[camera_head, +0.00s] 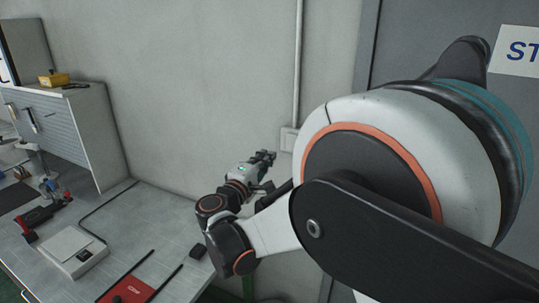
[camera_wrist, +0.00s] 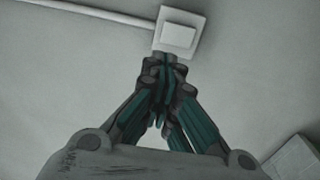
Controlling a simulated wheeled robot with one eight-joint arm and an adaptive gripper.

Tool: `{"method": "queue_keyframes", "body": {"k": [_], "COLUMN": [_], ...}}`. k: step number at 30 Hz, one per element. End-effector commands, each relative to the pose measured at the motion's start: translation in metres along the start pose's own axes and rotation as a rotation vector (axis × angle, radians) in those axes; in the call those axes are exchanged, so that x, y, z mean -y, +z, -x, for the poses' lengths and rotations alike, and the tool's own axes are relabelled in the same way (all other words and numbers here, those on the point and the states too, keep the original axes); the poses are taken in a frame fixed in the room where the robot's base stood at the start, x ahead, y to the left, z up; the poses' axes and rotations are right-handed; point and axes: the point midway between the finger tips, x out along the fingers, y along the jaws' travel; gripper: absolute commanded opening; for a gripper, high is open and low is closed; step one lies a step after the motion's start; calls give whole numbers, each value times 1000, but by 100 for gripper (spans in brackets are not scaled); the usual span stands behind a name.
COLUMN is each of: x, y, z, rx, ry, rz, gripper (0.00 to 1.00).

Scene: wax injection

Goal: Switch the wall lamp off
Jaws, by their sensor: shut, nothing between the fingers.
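The wall switch (camera_wrist: 179,35) is a pale square plate with a raised square button, tilted in the wrist view. In the head view the switch (camera_head: 289,138) is on the grey wall at the lower end of a conduit. My gripper (camera_wrist: 166,62) is shut and empty, its fingertips just below the button and overlapping the plate's lower edge in the picture. I cannot tell whether they touch it. In the head view my gripper (camera_head: 270,156) is close to the left of the switch. The lamp itself does not show.
A conduit (camera_head: 298,60) runs up the wall from the switch. A grey door (camera_head: 400,45) with a sign (camera_head: 519,50) is at right.

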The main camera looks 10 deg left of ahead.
Motion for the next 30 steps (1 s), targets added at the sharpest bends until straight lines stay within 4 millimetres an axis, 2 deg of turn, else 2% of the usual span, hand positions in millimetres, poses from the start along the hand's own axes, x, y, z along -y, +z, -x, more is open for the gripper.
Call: {"method": "queue_keyframes", "body": {"k": [9,15,21,30], "x": [2,2,1,0], "y": [1,1,1,1], "z": [-63,-98,-116,-121], "rx": [3,3,1,0], "ry": [0,-1,-1,-1], "rz": [0,-1,-1,0], "gripper": [0,0,0,0]}}
